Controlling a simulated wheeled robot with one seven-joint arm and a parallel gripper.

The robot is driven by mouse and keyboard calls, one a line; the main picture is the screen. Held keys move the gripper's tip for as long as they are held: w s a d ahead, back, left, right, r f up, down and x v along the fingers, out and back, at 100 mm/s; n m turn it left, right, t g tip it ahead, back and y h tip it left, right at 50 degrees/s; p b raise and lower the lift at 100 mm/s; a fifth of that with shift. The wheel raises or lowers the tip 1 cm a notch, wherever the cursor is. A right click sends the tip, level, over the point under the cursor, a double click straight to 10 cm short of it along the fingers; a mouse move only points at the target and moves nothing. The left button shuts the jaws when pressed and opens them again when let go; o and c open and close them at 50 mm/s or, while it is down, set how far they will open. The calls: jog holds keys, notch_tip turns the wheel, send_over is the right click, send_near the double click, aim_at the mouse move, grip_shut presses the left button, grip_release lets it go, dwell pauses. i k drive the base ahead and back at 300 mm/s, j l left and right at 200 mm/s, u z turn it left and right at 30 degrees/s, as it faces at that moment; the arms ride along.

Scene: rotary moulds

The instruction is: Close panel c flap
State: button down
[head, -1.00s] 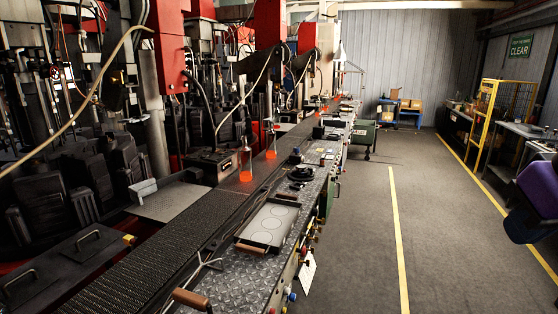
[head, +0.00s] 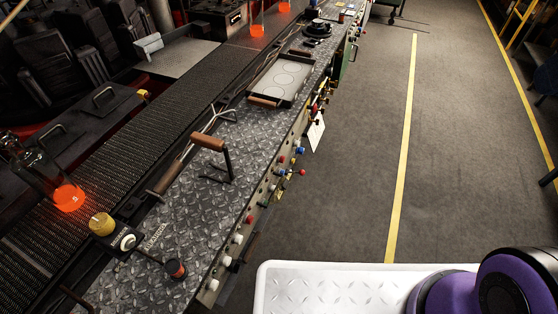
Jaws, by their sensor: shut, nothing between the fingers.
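A small green flap (head: 348,60) with a handle shows on the aisle side of the long machine bench, near the top of the head view. It seems to stand out from the bench side, but its angle is hard to tell at this size. No panel letter can be read, so I cannot tell whether it is panel c. My gripper is outside the view. Only a purple and black part of my arm shows at the bottom right, over my white base, well apart from the flap.
Knobs and buttons (head: 282,160) line the bench side, with a white tag (head: 316,133) hanging there. A tray with wooden handles (head: 282,78) lies on the bench top. Glowing orange bottles (head: 68,197) stand on the conveyor. The grey floor (head: 350,190) beside the yellow line (head: 403,140) is clear.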

aim_at(286, 183)
jog(key=l+u, duration=0.25)
jog(key=u, duration=0.15)
jog(key=l+u, duration=0.35)
jog(key=k+l+u, duration=0.1)
jog(key=u, duration=0.3)
